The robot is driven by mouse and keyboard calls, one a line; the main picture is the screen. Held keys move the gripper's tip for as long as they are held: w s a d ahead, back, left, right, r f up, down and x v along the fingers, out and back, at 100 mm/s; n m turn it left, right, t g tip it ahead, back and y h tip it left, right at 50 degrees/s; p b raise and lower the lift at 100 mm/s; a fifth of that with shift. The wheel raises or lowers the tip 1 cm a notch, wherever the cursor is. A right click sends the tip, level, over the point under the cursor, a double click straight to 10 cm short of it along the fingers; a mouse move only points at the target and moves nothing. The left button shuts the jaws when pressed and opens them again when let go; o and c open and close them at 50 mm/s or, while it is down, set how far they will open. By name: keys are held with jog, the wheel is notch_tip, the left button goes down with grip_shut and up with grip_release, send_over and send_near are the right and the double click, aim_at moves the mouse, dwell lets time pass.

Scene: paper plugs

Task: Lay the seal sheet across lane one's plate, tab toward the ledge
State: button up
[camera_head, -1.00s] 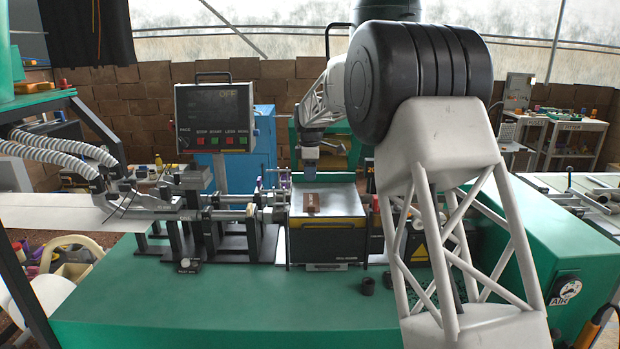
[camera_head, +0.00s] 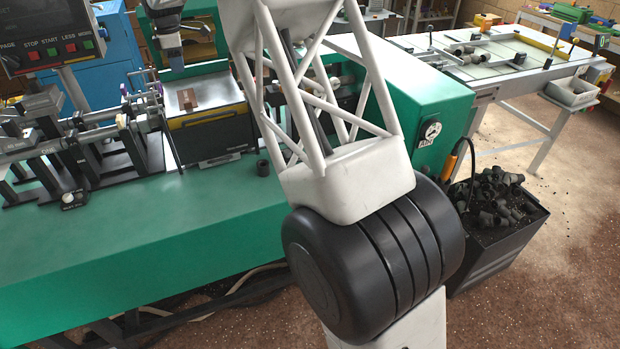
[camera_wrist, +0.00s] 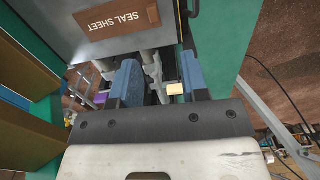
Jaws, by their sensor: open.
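A brown piece lettered SEAL SHEET (camera_wrist: 118,20) lies on a grey metal top in the wrist view. In the head view a small brown piece (camera_head: 188,99) lies on the grey top of a black-and-yellow box (camera_head: 213,138). My gripper (camera_wrist: 160,78) has two blue fingers spread apart with nothing clearly held between them; the sheet is beyond them, toward the picture's top. In the head view my gripper (camera_head: 174,58) hangs at the box's back edge, its fingertips small. I cannot tell which surface is lane one's plate, nor make out the tab or the ledge.
Rods and clamps (camera_head: 75,135) stand left of the box. A small black cup (camera_head: 262,167) is on the green bench (camera_head: 180,225). A green cabinet (camera_head: 425,85) stands to the right, with a bin of dark plugs (camera_head: 495,205) beside it. The bench front is clear.

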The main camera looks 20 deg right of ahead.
jog(key=s+d+r+m, duration=0.3)
jog(key=s+d, duration=0.1)
jog(key=s, duration=0.6)
jog(key=s+d+r+m+t, duration=0.1)
jog(key=s+d+r+m, duration=0.2)
jog(key=s, duration=0.7)
jog(key=s+d+r+m, duration=0.3)
jog(key=s+d, duration=0.1)
jog(key=s, duration=0.7)
jog(key=s+d+f+m, duration=0.2)
jog(key=s+f+m, duration=0.1)
jog(key=s, duration=0.8)
jog(key=s+d+f+m+t, duration=0.1)
jog(key=s+d+f+m, duration=0.1)
jog(key=s, duration=0.9)
jog(key=s+d+f+m, duration=0.1)
jog(key=s+f+m, duration=0.2)
jog(key=s, duration=0.8)
notch_tip(320, 180, down, 3)
jog(key=shift+s+d+r+m+t, duration=0.2)
jog(key=shift+s+d+m+t, duration=0.1)
jog(key=shift+d+m, duration=0.1)
